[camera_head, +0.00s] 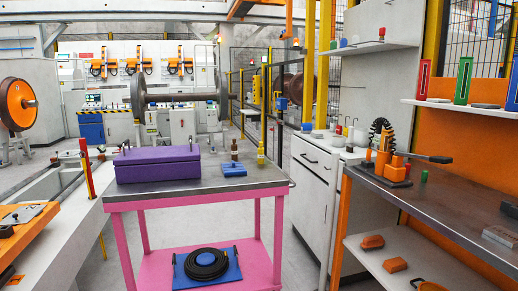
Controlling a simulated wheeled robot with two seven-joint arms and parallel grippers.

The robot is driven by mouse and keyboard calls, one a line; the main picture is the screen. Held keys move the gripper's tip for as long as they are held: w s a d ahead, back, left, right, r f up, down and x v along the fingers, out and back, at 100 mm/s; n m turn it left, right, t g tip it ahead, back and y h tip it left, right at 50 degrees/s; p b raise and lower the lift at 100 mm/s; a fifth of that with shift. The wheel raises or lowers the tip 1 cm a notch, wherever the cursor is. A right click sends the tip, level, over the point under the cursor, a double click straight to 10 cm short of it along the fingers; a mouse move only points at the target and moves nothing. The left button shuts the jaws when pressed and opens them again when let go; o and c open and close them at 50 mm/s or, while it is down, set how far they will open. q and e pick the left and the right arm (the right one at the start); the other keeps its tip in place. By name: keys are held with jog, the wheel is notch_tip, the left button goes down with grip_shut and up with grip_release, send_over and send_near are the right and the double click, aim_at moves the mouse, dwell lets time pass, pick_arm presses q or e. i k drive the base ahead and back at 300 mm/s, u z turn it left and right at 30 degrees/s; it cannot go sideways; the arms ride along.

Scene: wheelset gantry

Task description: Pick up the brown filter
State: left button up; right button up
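A small dark brown upright piece (234,150), which looks like the brown filter, stands on the grey top (205,187) of a pink cart, toward its back edge. It is small in the view, so its fine shape is hard to tell. It stands behind a flat blue block (233,170), between a purple box (157,165) on the left and a yellow upright piece (260,152) on the right. Neither of my grippers is in view.
The pink cart's lower shelf (155,268) holds a blue tray with a black coil (207,264). A workbench (450,205) with an orange-and-black device (384,155) stands at the right. White cabinets (312,190) stand behind. Grey floor (185,232) shows around the cart.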

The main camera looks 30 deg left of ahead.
aim_at(234, 147)
jog(key=u, duration=0.3)
jog(key=i, duration=1.6)
jog(key=u, duration=0.8)
